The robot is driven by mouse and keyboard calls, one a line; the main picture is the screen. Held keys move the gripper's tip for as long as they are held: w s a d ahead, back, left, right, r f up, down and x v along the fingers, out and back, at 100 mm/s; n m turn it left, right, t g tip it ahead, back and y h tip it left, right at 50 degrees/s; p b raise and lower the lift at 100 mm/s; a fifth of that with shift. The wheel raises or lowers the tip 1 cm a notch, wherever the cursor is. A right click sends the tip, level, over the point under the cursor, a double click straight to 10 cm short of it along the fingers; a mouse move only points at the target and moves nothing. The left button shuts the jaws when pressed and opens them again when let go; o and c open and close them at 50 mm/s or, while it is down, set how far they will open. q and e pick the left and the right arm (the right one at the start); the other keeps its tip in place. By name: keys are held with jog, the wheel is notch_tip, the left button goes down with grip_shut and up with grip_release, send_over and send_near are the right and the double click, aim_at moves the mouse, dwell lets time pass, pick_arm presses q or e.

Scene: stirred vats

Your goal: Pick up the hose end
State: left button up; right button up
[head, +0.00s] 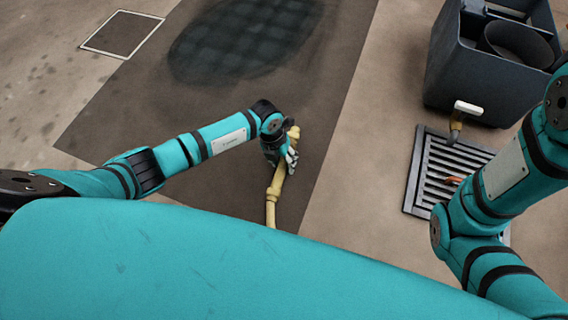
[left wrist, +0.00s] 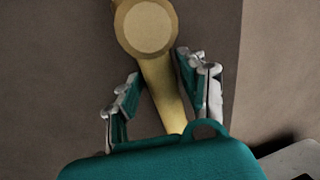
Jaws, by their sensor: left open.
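The hose end (head: 275,192) is a yellow-tan tube with a thicker collar, on the dark floor strip in the middle of the head view. Its lower part is hidden behind my teal body. In the left wrist view its round, flat tip (left wrist: 147,26) points up at the camera, and the tube runs down between my fingers. My left gripper (head: 288,160) is at the upper part of the hose. In the left wrist view the left gripper (left wrist: 160,78) is open, with one finger on each side of the tube. The right gripper is out of view; only its arm shows.
A dark grey vat (head: 480,75) stands at the upper right with a white-handled outlet (head: 467,108). A slatted floor drain (head: 425,175) lies below it, partly behind my right arm. The dark floor strip (head: 330,90) is clear around the hose.

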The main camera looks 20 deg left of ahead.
pick_arm(q)
grip_shut()
jog(key=shift+r, duration=0.15)
